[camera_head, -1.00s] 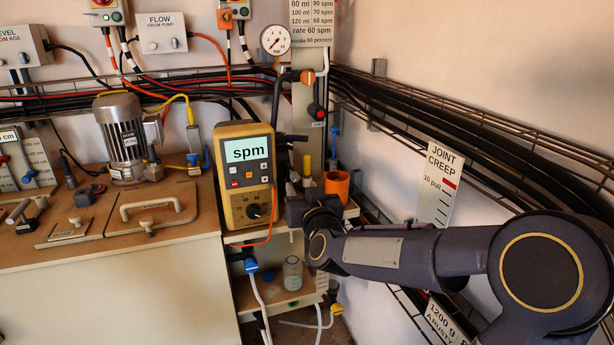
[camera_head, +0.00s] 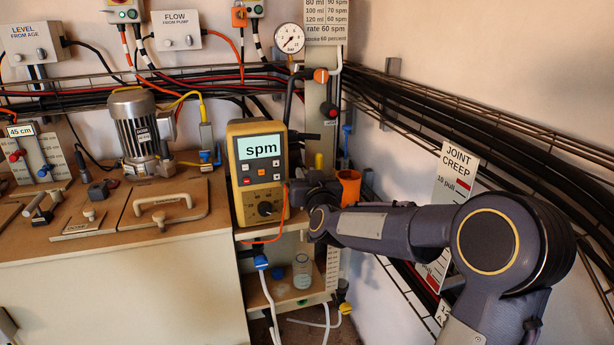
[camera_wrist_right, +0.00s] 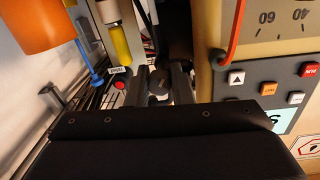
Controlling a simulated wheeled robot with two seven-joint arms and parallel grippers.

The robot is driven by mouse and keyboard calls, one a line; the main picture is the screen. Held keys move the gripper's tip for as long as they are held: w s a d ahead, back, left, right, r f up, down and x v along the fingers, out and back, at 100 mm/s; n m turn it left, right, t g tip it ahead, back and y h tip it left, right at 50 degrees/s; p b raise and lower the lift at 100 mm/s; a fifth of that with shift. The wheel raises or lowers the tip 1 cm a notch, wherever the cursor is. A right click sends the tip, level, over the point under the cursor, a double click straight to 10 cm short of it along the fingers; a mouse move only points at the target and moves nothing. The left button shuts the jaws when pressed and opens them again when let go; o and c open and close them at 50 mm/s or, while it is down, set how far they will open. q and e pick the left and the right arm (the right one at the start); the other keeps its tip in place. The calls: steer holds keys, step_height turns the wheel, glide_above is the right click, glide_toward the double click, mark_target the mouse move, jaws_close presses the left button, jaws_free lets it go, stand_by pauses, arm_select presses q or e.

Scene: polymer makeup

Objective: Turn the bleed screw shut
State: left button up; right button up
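My right gripper (camera_head: 298,190) reaches in from the right, just right of the yellow pump unit (camera_head: 258,165) with the "spm" display. In the right wrist view its two dark fingers (camera_wrist_right: 162,82) point away from me, with a dark round knob (camera_wrist_right: 158,84) showing between them. This knob may be the bleed screw; I cannot tell for sure. I also cannot tell whether the fingers touch it. In the head view the gripper hides that spot. My left gripper is not in view.
An orange cup (camera_head: 348,187) stands close right of the gripper, and a yellow cylinder (camera_wrist_right: 121,45) is near the fingers. A glass jar (camera_head: 302,272) stands on the shelf below. Cable trays with black cables (camera_head: 440,115) run along the right wall.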

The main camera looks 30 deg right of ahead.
jaws_close()
